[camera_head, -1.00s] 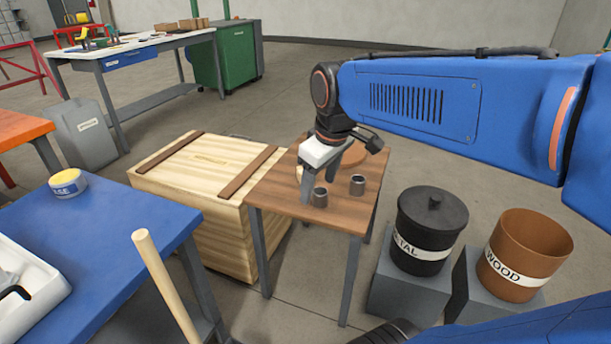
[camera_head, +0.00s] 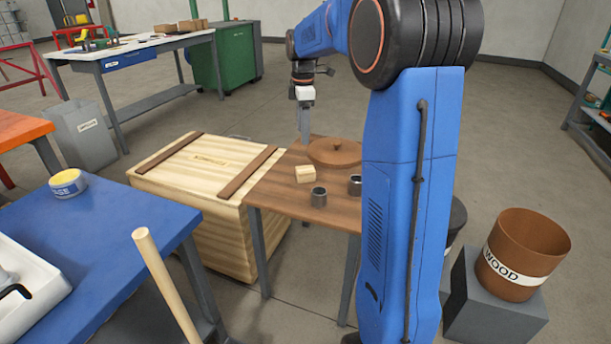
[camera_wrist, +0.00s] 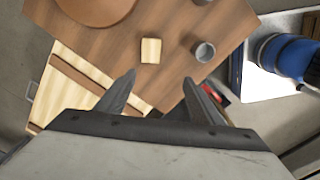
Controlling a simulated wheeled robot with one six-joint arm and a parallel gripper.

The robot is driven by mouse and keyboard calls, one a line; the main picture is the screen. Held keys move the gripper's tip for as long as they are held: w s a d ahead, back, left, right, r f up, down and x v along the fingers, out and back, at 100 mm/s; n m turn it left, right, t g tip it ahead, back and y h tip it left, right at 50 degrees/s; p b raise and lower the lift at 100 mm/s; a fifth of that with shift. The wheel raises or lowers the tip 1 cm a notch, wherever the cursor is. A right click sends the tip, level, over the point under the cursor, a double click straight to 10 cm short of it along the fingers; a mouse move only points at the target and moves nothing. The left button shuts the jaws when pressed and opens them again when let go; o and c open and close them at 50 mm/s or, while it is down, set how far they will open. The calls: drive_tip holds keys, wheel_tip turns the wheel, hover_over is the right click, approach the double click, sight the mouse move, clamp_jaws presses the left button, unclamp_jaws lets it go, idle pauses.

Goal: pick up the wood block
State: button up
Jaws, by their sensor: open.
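The wood block (camera_head: 305,173) is a small pale block lying on the small brown wooden table (camera_head: 270,188). In the wrist view the block (camera_wrist: 151,50) lies just beyond the fingertips, roughly in line with the gap between them. My gripper (camera_head: 304,141) points down above the far side of the table, clear of the block. In the wrist view my gripper (camera_wrist: 159,77) has its two fingers spread wide with nothing between them.
A wooden crate (camera_head: 200,210) stands left of the table. The brown WOOD bin (camera_head: 525,245) is at right; my arm hides most of the black bin.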

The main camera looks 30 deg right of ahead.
drive_tip(key=w+d, duration=0.1)
drive_tip(key=w, duration=0.1)
approach(306, 169)
drive_tip(key=shift+n, duration=0.4)
drive_tip(key=f, duration=0.5)
drive_tip(key=shift+a, duration=0.4)
drive_tip(key=shift+w+d+f, duration=0.1)
drive_tip(key=shift+d+f, duration=0.1)
drive_tip(key=shift+f, duration=1.2)
drive_tip(key=shift+w+d+f, duration=0.1)
drive_tip(key=shift+d+f, duration=0.1)
drive_tip(key=shift+f, duration=1.2)
drive_tip(key=c, duration=1.2)
